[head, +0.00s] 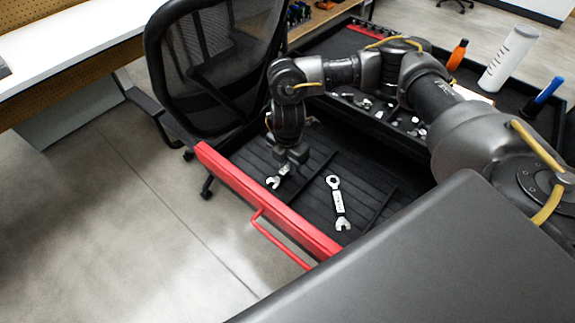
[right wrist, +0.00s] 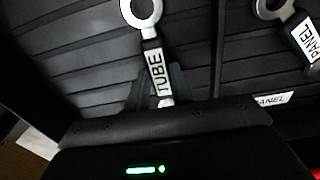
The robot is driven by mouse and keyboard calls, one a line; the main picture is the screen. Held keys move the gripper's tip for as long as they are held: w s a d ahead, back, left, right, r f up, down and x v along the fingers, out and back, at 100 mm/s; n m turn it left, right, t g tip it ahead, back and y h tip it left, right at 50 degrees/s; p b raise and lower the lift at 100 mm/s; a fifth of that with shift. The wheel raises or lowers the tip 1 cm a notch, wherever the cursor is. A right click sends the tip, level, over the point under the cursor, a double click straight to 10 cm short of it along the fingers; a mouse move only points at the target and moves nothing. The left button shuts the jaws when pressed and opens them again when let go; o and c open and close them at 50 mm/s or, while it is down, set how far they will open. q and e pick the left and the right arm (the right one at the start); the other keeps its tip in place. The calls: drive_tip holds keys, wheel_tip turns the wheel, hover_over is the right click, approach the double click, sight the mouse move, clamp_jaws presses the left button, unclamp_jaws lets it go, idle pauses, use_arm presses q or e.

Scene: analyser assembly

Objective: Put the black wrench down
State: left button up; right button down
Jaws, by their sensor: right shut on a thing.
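My right gripper (head: 291,160) points down into the open drawer and is shut on a wrench (head: 273,182); one silver open end sticks out to its left, close to the drawer floor. I cannot tell whether it touches the floor. In the right wrist view a silver wrench with a ring end and a label reading TUBE (right wrist: 157,68) runs down into the dark gripper (right wrist: 160,92). A second silver wrench (head: 338,203) lies free on the drawer floor to the right. My left gripper is out of view.
The drawer has a dark ribbed floor with dividers, a red front (head: 262,203) and a red handle (head: 277,238). A mesh office chair (head: 215,70) stands close behind it.

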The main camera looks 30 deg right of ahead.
drive_tip(key=shift+f, duration=0.2)
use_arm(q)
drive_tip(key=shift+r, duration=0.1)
use_arm(e)
drive_tip(key=shift+r, duration=0.1)
drive_tip(key=shift+f, duration=0.2)
drive_tip(key=c, duration=1.2)
unclamp_jaws()
drive_tip(key=shift+c, duration=0.2)
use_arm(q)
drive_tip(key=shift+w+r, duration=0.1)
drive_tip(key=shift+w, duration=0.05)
use_arm(e)
drive_tip(key=shift+o, duration=0.2)
drive_tip(key=shift+r, duration=0.2)
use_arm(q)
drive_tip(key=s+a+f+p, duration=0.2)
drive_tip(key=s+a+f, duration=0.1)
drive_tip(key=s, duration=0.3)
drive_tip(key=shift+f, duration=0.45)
use_arm(e)
wheel_tip(320, 180, up, 12)
